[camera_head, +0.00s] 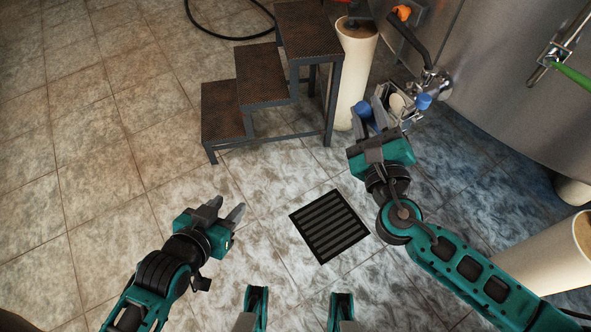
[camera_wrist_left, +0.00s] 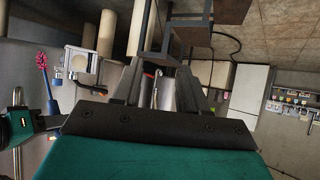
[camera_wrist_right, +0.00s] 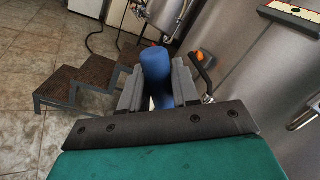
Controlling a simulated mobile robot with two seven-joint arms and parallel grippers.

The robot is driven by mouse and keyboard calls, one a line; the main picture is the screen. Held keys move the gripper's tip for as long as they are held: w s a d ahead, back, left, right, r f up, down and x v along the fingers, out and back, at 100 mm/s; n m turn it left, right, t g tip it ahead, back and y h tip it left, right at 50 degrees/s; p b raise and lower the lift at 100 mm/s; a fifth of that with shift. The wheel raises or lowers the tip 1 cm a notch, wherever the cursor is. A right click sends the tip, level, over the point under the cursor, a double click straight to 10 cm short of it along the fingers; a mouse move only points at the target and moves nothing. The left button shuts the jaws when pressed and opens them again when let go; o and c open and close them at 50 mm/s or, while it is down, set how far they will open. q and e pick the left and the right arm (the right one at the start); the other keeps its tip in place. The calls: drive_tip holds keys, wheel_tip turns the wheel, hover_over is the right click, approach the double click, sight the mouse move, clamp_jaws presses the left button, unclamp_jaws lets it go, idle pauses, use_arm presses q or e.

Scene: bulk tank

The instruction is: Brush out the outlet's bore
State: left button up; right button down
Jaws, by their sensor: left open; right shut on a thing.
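My right gripper (camera_head: 375,126) is shut on a brush handle (camera_wrist_right: 157,70), thick and blue, which stands between its fingers in the right wrist view. The handle's end (camera_head: 364,110) shows in the head view. In the left wrist view the brush has pink bristles (camera_wrist_left: 42,62) above the blue handle. The outlet (camera_head: 436,82), a metal fitting with a dark curved lever, is low on the steel tank (camera_head: 495,65), just beyond the right gripper. The bore's inside is hidden, and the bristles appear apart from it. My left gripper (camera_head: 226,208) is open and empty above the floor.
A grey frame with a pale round piece (camera_head: 397,104) is close beside the right gripper. Brown steps (camera_head: 262,75) and a cream column (camera_head: 355,70) stand left of it. A green-handled item (camera_head: 570,73) sits at the tank's upper fitting. A floor drain (camera_head: 330,226) lies amid clear tiles.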

use_arm(q)
wheel_tip(320, 180, down, 7)
drive_tip(key=d+b, duration=0.2)
drive_tip(key=b, duration=0.6)
drive_tip(key=shift+w+f, duration=0.2)
drive_tip(key=shift+w, duration=0.2)
use_arm(e)
drive_tip(key=w+a+f+n+g+y, duration=0.1)
drive_tip(key=a+f+n+g+y, duration=0.1)
drive_tip(key=a+f+n+y, duration=0.6)
drive_tip(key=a+f+n, duration=0.5)
drive_tip(key=f+n, duration=0.2)
drive_tip(key=f, duration=0.1)
drive_tip(key=shift+w+a+f+g, duration=0.15)
drive_tip(key=shift+a+f+g, duration=0.05)
drive_tip(key=shift+a+g, duration=0.2)
use_arm(q)
drive_tip(key=shift+w+d+f+h+b, duration=0.15)
drive_tip(key=shift+d+f+h+b, duration=0.45)
drive_tip(key=shift+b, duration=1.05)
use_arm(e)
drive_tip(key=w+d, duration=0.4)
drive_tip(key=d, duration=0.3)
drive_tip(key=shift+w, duration=0.4)
use_arm(q)
drive_tip(key=shift+a+f, duration=0.1)
drive_tip(key=shift+a, duration=0.05)
